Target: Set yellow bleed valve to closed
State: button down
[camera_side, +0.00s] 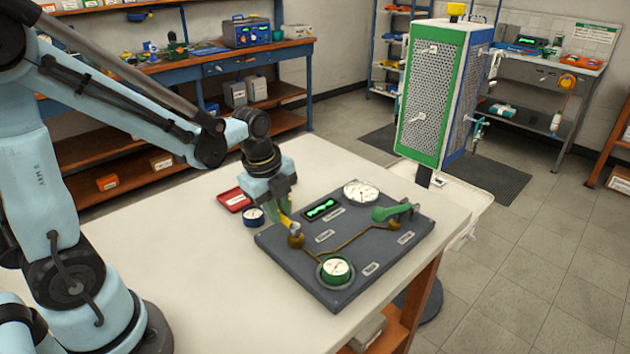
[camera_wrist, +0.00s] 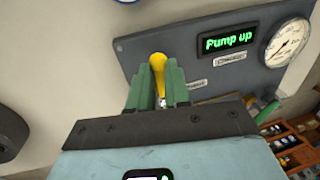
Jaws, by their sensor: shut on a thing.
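The yellow bleed valve handle (camera_wrist: 157,66) shows in the wrist view between the two green fingers of my gripper (camera_wrist: 158,82). My gripper is shut on it. In the side view my gripper (camera_side: 285,206) reaches down to the left edge of the dark test board (camera_side: 323,292), and the yellow handle (camera_side: 287,221) shows just below the fingers, above a brass fitting (camera_side: 296,240). The fingers hide part of the handle, so I cannot tell its exact angle. A label near the valve is too small to read.
The board carries a green-lit display (camera_wrist: 226,41) reading "Pump up", a white dial gauge (camera_side: 361,193), a green-rimmed gauge (camera_side: 335,269) and a green handle (camera_side: 392,212). A red tray (camera_side: 234,199) and a blue-rimmed gauge (camera_side: 253,216) lie left of it. The table's (camera_side: 190,270) left part is clear.

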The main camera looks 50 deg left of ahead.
dwell(0.4)
jog(key=c, duration=1.1)
grip_release()
jog(key=r, duration=0.4)
jog(key=s+r, duration=0.1)
jog(key=r, duration=0.3)
jog(key=s+r, duration=0.1)
jog(key=r, duration=0.2)
jog(key=shift+s+r, duration=0.15)
jog(key=shift+r, duration=0.25)
jog(key=s+d+f+n+t, duration=0.1)
jog(key=n, duration=0.5)
jog(key=s+d+f+n+t, duration=0.1)
jog(key=d+n+t, duration=0.1)
jog(key=n, duration=0.4)
jog(key=s+d+f+n+t, duration=0.1)
jog(key=n+t, duration=0.1)
jog(key=n, duration=0.4)
jog(key=shift+s+d+f, duration=0.15)
jog(key=shift+f, duration=0.25)
